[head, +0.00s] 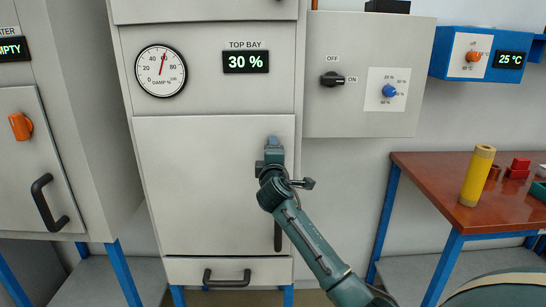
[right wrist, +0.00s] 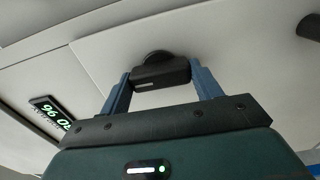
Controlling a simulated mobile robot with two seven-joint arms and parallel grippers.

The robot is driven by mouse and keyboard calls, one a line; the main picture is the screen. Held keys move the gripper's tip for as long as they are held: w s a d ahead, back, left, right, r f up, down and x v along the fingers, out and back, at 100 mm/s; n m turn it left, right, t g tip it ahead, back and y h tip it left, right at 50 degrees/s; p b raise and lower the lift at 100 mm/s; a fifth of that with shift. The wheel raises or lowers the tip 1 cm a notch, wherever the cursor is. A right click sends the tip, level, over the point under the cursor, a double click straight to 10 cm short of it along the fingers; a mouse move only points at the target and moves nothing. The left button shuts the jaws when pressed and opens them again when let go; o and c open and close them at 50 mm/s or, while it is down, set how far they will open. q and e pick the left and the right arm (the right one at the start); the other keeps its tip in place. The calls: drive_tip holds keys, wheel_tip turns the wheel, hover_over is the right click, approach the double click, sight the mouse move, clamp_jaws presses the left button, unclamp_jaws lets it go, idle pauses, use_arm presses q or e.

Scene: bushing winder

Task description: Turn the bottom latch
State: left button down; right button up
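The black latch (right wrist: 160,70) shows in the right wrist view as a short dark bar on a round base on the pale cabinet face. My right gripper (right wrist: 160,76) has one blue finger at each end of the bar, and both appear to touch it. In the head view my right gripper (head: 274,142) is at the upper right of the large closed door (head: 200,185) and hides the latch. The door's black vertical handle (head: 278,236) shows lower down, partly behind my arm. My left gripper is in neither view.
Above the door are a dial gauge (head: 161,71) and a display (head: 247,62) reading 30 %. A grey box (head: 345,115) with two knobs is at the right. A red-topped bench (head: 430,185) bears a yellow cylinder (head: 477,176). Another cabinet (head: 75,130) stands at left.

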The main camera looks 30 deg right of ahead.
drive_tip(key=o, duration=0.5)
use_arm(q)
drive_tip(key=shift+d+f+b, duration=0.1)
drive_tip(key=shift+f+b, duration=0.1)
drive_tip(key=shift+b, duration=0.2)
use_arm(e)
drive_tip(key=v, duration=1.3)
drive_tip(key=shift+s, duration=0.1)
